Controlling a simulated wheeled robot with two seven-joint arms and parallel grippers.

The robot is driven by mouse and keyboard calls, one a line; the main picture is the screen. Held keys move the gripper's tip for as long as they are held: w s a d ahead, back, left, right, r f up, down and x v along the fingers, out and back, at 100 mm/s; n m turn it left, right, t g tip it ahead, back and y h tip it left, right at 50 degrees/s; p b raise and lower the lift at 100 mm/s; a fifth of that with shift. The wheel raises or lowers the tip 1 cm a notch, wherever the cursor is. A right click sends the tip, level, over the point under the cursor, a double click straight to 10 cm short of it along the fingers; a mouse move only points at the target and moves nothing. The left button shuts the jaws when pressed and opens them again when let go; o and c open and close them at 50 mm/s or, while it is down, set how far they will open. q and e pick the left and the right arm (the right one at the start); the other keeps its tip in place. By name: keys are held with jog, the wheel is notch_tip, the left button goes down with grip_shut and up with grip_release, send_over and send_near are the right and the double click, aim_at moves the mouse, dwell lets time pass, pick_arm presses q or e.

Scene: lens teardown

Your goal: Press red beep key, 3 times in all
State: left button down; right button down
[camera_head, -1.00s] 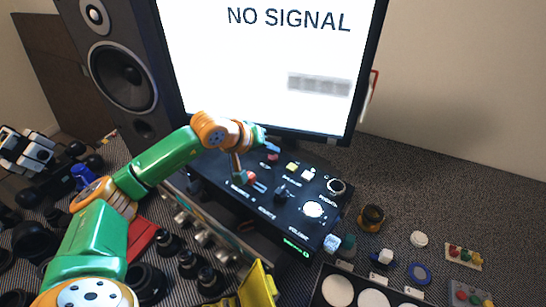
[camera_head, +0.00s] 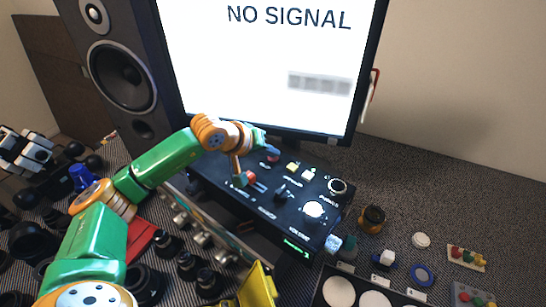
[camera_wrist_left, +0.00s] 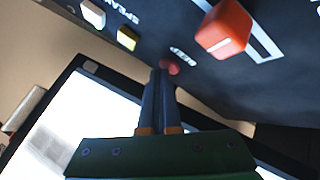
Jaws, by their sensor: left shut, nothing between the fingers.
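The black control box (camera_head: 262,205) stands below the monitor. Its red beep key (camera_wrist_left: 172,67) is a small round red button beside a small label. My left gripper (camera_wrist_left: 161,72) is shut with nothing between its fingers. In the wrist view its tips are right at the red key and hide part of it; I cannot tell whether the key is pushed in. In the head view the left gripper (camera_head: 271,154) points down onto the back part of the box and covers most of the key. My right gripper is not in view.
An orange-red slider knob (camera_wrist_left: 224,28) is close beside the key. A yellow button (camera_wrist_left: 127,38) and a white button (camera_wrist_left: 93,13) are on the other side. The monitor (camera_head: 270,60) rises just behind the box. A large speaker (camera_head: 120,75) stands at left.

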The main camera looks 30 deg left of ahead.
aim_at(271, 160)
pick_arm(q)
jog(key=shift+r+p, duration=0.55)
jog(key=shift+r, duration=0.25)
jog(key=shift+r, duration=0.1)
notch_tip(271, 160, up, 5)
jog(key=p, duration=0.3)
jog(key=shift+p, duration=0.35)
dwell(2.1)
